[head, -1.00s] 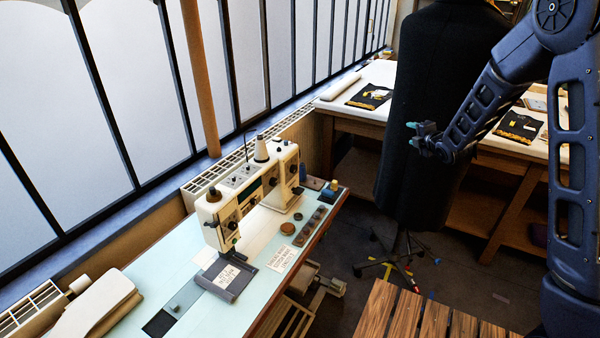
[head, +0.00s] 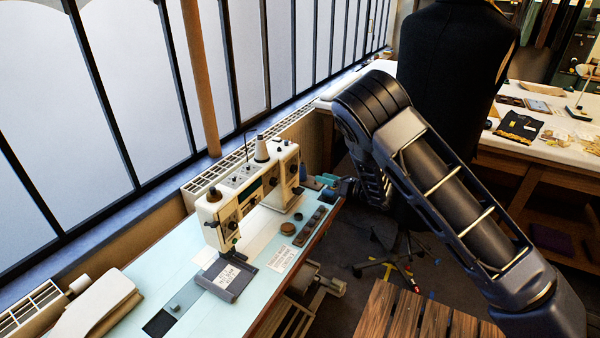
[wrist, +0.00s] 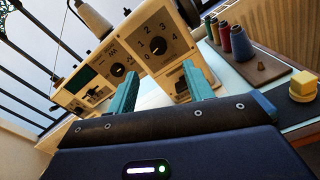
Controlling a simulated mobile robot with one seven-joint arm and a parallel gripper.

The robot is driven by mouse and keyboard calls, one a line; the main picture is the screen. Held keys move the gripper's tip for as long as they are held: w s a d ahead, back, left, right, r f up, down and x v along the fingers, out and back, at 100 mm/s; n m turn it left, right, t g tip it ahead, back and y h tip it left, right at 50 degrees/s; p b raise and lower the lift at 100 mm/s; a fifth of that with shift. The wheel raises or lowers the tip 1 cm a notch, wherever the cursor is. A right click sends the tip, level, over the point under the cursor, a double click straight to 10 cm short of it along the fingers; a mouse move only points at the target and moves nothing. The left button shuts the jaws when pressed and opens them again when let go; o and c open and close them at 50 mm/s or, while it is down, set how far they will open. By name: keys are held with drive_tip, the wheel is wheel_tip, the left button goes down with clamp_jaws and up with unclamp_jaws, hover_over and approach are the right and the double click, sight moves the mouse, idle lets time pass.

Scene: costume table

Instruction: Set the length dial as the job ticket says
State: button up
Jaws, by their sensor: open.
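A cream sewing machine (head: 255,192) stands on the pale blue table. In the wrist view its end face carries a dial (wrist: 158,46) with a black knob and numbers from 0 to 4. A second dial (wrist: 118,70) is on a panel to its left, and a third knob (wrist: 181,88) sits lower. I cannot read which is the length dial, or its setting. My gripper (wrist: 160,72) is open and empty, its teal fingers pointing at the machine, apart from the dials.
A round brown tin (head: 288,229) lies before the machine. A dark dress form (head: 445,90) stands behind my arm. The window is beyond the machine.

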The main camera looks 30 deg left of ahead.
sight(296, 169)
drive_tip(key=a, duration=1.1)
drive_tip(key=shift+s+f, duration=0.1)
drive_tip(key=shift+s, duration=0.05)
drive_tip(key=c, duration=1)
